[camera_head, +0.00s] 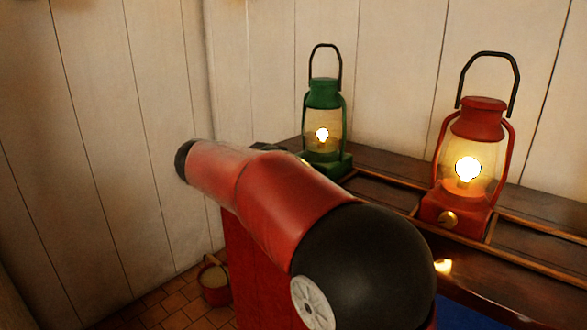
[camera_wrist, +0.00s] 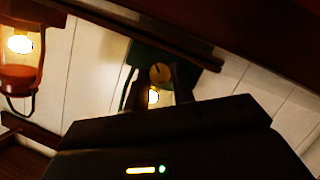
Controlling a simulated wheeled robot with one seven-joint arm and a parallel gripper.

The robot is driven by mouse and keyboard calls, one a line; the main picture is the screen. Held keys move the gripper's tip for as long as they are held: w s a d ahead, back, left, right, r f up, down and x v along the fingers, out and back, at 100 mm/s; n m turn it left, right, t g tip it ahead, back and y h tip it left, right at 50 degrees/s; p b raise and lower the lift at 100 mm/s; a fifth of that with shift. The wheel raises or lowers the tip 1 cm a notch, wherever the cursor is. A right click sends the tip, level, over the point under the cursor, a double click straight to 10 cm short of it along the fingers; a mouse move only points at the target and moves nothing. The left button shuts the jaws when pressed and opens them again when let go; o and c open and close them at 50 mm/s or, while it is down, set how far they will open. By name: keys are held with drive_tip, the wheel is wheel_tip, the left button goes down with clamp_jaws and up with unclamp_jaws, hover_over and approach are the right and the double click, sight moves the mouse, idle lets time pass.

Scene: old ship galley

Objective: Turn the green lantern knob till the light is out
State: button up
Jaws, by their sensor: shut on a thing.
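The green lantern (camera_head: 323,93) stands upright on the wooden counter with its bulb (camera_head: 322,134) glowing. In the wrist view the picture is turned over, and the green lantern's base (camera_wrist: 150,56) shows above its lit bulb (camera_wrist: 154,96). Its round brass knob (camera_wrist: 160,73) has a dark line across its face. My gripper (camera_wrist: 161,78) is shut on the knob, with one dark finger on each side.
A lit red lantern (camera_head: 475,128) with its own brass knob stands to the right on the counter, and also shows at the wrist view's left (camera_wrist: 18,72). Wooden rails (camera_head: 385,181) edge the counter. A bucket (camera_head: 214,281) stands on the tiled floor. White plank walls rise behind.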

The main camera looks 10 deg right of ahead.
idle(0.3)
drive_tip(key=o, duration=1)
drive_tip(key=shift+a, duration=0.1)
drive_tip(key=v, duration=0.7)
drive_tip(key=shift+s+a, duration=0.2)
drive_tip(key=shift+a, duration=0.1)
